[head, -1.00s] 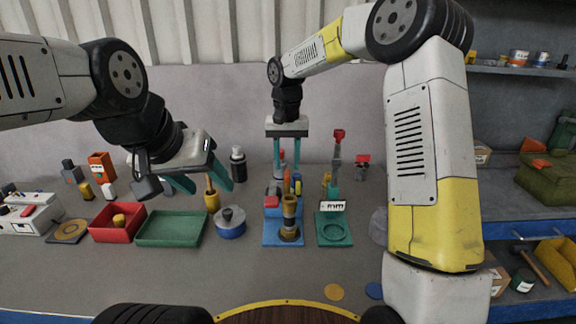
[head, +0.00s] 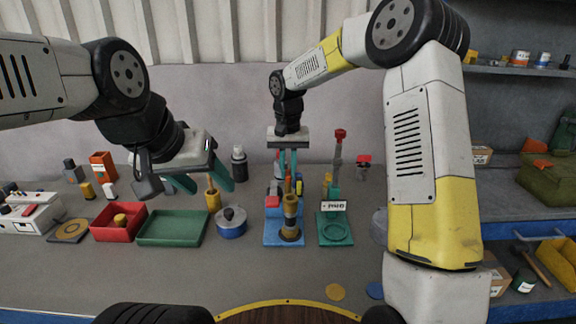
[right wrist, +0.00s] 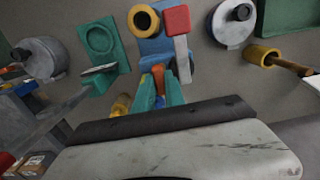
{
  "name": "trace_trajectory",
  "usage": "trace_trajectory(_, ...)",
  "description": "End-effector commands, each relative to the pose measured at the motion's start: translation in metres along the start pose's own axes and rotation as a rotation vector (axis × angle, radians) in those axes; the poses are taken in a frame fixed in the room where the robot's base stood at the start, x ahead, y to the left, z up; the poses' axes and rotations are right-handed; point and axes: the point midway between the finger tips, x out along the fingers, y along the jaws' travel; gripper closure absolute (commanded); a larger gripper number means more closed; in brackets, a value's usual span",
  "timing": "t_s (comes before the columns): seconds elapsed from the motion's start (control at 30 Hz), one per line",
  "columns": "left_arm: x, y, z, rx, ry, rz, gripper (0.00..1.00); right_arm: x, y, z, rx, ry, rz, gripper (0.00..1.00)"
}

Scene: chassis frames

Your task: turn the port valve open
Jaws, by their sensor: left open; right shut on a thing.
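A blue stand (head: 270,240) on the bench carries a brass-coloured upright cylinder (head: 290,222) and a red block (head: 272,201). In the right wrist view the red block (right wrist: 177,19) tops a grey bar (right wrist: 182,58). I cannot tell for sure which part is the port valve. My right gripper (head: 287,172) points down behind the cylinder. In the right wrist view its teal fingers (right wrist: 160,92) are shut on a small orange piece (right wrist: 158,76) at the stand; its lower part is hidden. My left gripper (head: 205,183) is open and empty above the green tray.
A green stand (head: 322,242) with a ring and label is right of the blue one. A blue-grey round pot (head: 231,230), green tray (head: 143,240) and red bin (head: 101,233) are to the left. A red-topped post (head: 338,155) rises behind. The front bench is mostly clear.

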Motion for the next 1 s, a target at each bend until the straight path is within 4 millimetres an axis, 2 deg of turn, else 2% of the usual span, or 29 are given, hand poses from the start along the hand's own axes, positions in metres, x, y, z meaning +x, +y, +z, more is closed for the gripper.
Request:
trace_trajectory(0.37, 0.0, 0.0, 0.0, 0.0, 0.0, 0.0, 0.44, -0.0007, 0.001, 0.0, -0.136, 0.0, 0.0, 1.0)
trace_trajectory(1.0, 0.0, 0.0, 0.0, 0.0, 0.0, 0.0, 0.44, -0.0008, 0.0066, -0.0025, -0.722, 0.0, 0.0, 1.0)
